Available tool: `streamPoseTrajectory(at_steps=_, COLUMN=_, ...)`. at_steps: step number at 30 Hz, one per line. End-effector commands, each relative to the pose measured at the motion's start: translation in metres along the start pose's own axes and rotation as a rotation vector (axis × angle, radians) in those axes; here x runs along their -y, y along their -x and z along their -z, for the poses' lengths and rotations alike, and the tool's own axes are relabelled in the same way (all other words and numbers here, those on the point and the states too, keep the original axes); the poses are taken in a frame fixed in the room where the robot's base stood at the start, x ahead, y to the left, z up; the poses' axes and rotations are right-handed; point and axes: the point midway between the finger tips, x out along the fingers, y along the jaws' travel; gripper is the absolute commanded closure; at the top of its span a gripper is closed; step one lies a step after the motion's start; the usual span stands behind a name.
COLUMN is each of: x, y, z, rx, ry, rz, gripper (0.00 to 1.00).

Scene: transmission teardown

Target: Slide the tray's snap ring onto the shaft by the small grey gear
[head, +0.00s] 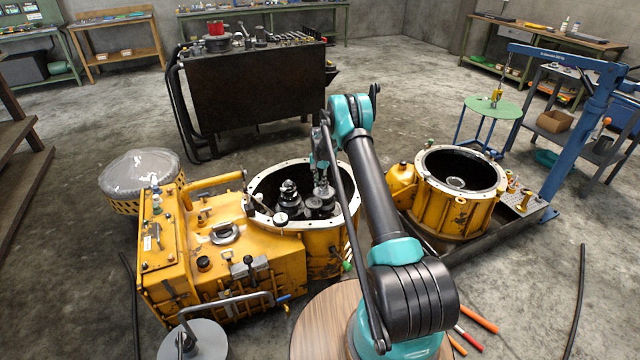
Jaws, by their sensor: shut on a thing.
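My gripper (321,178) reaches down into the open round end of the yellow housing (290,222), just above the right-hand of two gear stacks. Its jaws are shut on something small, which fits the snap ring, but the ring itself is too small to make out. The right gear stack (319,206) is dark grey, and its shaft top is partly hidden by my gripper. The left gear stack (289,194) stands upright beside it with a lighter top. I cannot tell for sure which gear is the small grey one, or whether ring and shaft touch.
The housing's pale bolted rim (352,200) surrounds the gears closely. A second yellow housing (455,205) stands right, near a metal plate with brass-coloured parts (522,200). A dark workbench (255,95) stands behind. A round wooden top (310,320) is in front.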

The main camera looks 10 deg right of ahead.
Motion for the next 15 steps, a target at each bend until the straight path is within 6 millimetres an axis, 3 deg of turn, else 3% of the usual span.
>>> streamPoseTrajectory(at_steps=15, x=0.000, y=-0.015, z=0.000, rx=0.000, ry=0.000, rz=0.000, gripper=1.00)
